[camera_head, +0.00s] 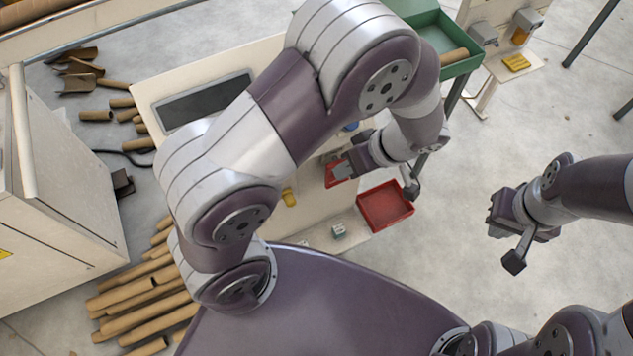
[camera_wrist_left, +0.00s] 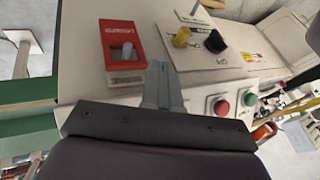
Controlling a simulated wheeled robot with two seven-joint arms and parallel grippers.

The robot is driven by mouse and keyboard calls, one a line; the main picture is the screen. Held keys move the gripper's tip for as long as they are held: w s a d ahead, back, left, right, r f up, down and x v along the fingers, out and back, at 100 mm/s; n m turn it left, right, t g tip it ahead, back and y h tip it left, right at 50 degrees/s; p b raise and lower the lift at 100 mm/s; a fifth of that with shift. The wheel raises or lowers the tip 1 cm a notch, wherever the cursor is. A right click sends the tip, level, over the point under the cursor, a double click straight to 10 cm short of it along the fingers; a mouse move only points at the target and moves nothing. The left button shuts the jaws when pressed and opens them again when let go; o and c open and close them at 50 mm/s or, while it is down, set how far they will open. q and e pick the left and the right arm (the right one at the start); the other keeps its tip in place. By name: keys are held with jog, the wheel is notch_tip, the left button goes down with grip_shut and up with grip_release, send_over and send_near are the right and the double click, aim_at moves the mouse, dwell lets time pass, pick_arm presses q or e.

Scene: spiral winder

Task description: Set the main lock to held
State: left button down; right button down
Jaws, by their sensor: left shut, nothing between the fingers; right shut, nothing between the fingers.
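A red plate with a pale grey switch (camera_wrist_left: 126,49) stands out on the cream panel in the left wrist view; its lettering is unreadable, and I cannot tell for certain that it is the main lock. Part of the red plate (camera_head: 337,176) shows in the head view under my left gripper (camera_head: 343,168). That gripper is shut and empty. In the left wrist view its closed fingers (camera_wrist_left: 161,88) appear just right of the red plate's lower edge; contact cannot be told. My right gripper (camera_head: 497,215) is shut and empty, over the floor at the right.
A plate with a yellow knob (camera_wrist_left: 181,38) and a black knob (camera_wrist_left: 215,42) lies right of the red plate. A red button (camera_wrist_left: 221,107) and green button (camera_wrist_left: 250,99) sit below. A red tray (camera_head: 385,205) stands nearby. Cardboard tubes (camera_head: 140,300) lie left. My left arm hides much of the table.

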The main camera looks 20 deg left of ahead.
pick_arm(q)
jog(key=s+a+f, duration=0.4)
jog(key=a+f, duration=0.3)
jog(key=f, duration=0.2)
jog(key=shift+a+f+b, duration=0.15)
jog(key=shift+a+b, duration=0.1)
jog(key=shift+b, duration=0.05)
